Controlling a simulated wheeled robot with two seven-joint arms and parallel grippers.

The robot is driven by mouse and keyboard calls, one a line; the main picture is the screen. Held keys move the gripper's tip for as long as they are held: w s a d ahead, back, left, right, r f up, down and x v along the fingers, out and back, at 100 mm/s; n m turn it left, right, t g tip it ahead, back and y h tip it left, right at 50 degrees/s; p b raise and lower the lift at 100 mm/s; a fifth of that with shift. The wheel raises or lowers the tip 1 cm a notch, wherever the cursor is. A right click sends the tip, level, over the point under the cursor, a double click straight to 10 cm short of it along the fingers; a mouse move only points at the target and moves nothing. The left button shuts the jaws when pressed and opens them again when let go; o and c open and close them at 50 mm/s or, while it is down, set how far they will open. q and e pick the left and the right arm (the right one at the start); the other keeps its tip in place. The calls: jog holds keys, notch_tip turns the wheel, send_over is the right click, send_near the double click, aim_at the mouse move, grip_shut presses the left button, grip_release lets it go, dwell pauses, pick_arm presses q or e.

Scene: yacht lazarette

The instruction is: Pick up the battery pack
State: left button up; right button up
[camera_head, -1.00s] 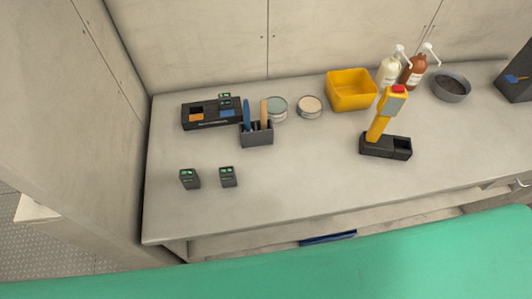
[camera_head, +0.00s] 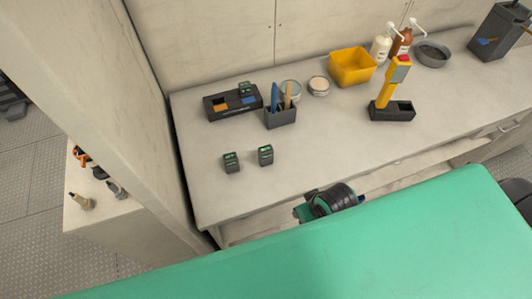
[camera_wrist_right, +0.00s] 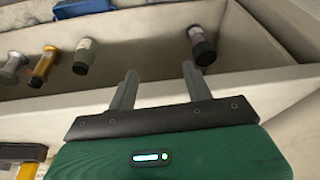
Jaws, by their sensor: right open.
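Two small dark battery packs with green tops stand upright side by side on the worktop, a left one (camera_head: 232,162) and a right one (camera_head: 265,155). A third similar pack (camera_head: 245,90) sits in a black charger (camera_head: 222,105) behind them. My right gripper (camera_wrist_right: 158,70) is open with nothing between its fingers in the right wrist view. No battery pack shows clearly in that view. In the head view a green and black arm part (camera_head: 335,200) shows at the front edge, with no fingertips clear. My left gripper is not in view.
A tool holder (camera_head: 281,117), tins (camera_head: 318,86), a yellow bin (camera_head: 352,66) and a yellow tool in a black base (camera_head: 391,108) stand behind and right. A wall panel borders the worktop's left. The right wrist view shows a pale compartment wall (camera_wrist_right: 240,90) and several cylindrical items.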

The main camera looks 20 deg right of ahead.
jog(key=w+a+r+m+y, duration=0.4)
jog(key=w+a+r, duration=0.4)
jog(key=a+r, duration=0.15)
jog(key=m+g, duration=0.4)
jog(key=m, duration=1.1)
send_near(268, 148)
jog(key=shift+h, duration=0.3)
jog(key=x, duration=0.2)
jog(key=p+x, duration=0.1)
jog(key=x, duration=0.2)
jog(key=p+x, duration=0.1)
jog(key=x, duration=0.2)
jog(key=shift+s+a, duration=0.15)
jog(key=shift+a, duration=0.25)
jog(key=shift+a+f+p, duration=0.1)
jog(key=shift+f+p, duration=0.15)
jog(key=shift+p, duration=0.05)
jog(key=p+x, duration=0.1)
jog(key=x, duration=0.2)
jog(key=shift+a+f, duration=0.1)
jog(key=shift+f, duration=0.25)
jog(key=shift+a+f, duration=0.15)
jog(key=shift+f, duration=0.35)
grip_shut()
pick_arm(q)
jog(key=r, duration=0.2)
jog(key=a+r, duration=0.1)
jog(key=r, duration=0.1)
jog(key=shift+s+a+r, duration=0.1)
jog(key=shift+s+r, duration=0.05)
